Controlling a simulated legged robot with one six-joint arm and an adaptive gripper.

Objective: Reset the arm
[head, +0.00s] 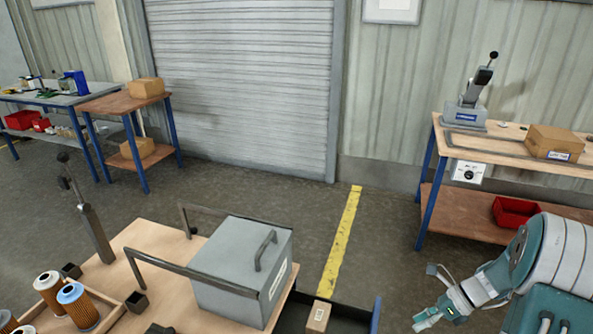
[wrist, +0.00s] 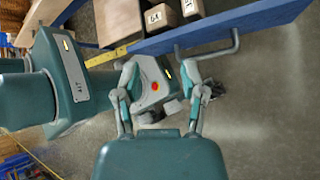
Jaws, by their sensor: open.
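My gripper (head: 427,298) is at the lower right of the head view, at the end of my teal and grey arm. It is held out over the floor, to the right of the workbench. In the wrist view my gripper (wrist: 160,68) has its two fingers spread apart with nothing between them. No object touches the fingers.
A wooden workbench (head: 150,240) carries a grey box (head: 235,285) with handles and orange filter cartridges (head: 78,308). A blue-fronted open drawer (wrist: 215,27) holds small cartons (wrist: 160,17). A side table (head: 490,143) stands right. Floor beyond the yellow stripe (head: 343,240) is clear.

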